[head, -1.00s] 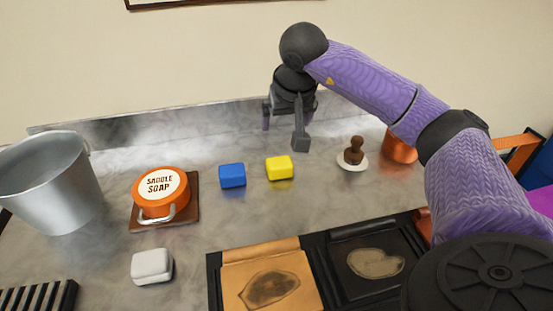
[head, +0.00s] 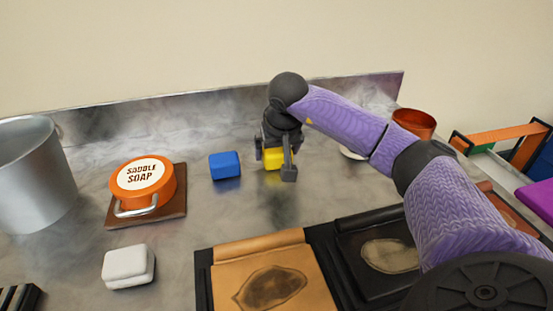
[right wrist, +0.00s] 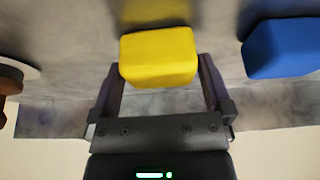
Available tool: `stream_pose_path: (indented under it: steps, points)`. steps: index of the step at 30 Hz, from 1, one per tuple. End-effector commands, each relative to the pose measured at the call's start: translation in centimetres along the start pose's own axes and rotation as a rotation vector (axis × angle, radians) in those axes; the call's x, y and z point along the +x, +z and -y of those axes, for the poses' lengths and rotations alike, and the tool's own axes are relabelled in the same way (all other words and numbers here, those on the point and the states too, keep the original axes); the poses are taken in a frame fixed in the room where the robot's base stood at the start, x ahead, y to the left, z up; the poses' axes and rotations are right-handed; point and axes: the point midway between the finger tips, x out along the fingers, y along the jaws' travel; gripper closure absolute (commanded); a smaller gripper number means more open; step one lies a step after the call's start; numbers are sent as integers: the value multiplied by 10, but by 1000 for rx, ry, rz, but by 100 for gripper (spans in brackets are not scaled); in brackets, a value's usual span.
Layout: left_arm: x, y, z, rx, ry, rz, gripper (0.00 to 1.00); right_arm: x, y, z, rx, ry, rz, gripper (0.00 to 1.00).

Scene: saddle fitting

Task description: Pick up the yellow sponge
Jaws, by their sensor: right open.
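The yellow sponge (head: 274,162) lies on the grey counter right of the blue sponge and is partly covered by my gripper in the head view. My right gripper (head: 274,166) is open, with its fingers down around the sponge's place. In the right wrist view the yellow sponge (right wrist: 158,57) sits at and between the tips of the open fingers (right wrist: 160,75). Whether the fingers touch it I cannot tell. My left gripper is not in view.
A blue sponge (head: 225,165) lies close to the left. A white sponge (head: 128,267), saddle soap tin (head: 143,178) and metal bucket (head: 32,175) stand further left. A leather panel (head: 268,285) lies in front. A copper pot (head: 414,122) stands at the back right.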

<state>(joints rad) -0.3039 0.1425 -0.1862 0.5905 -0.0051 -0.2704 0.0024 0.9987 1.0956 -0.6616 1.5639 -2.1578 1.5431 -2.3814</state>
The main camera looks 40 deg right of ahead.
Motion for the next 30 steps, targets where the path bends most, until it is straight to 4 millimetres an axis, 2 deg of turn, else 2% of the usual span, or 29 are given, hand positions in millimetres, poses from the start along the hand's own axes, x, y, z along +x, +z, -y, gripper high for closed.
stream_pose_path:
  steps: [1,11,18,20,25,30]
  points:
    - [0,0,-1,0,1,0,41,-1,0,0,0,0,0,0]
    - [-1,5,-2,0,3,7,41,-1,0,0,0,0,0,69]
    - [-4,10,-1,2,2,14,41,-6,-3,0,1,-1,-2,69]
    - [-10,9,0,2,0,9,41,-18,-8,0,1,-2,-5,70]
    - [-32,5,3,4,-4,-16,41,-65,-27,0,2,-4,-7,70]
    - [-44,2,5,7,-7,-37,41,-91,-37,0,1,-2,-2,70]
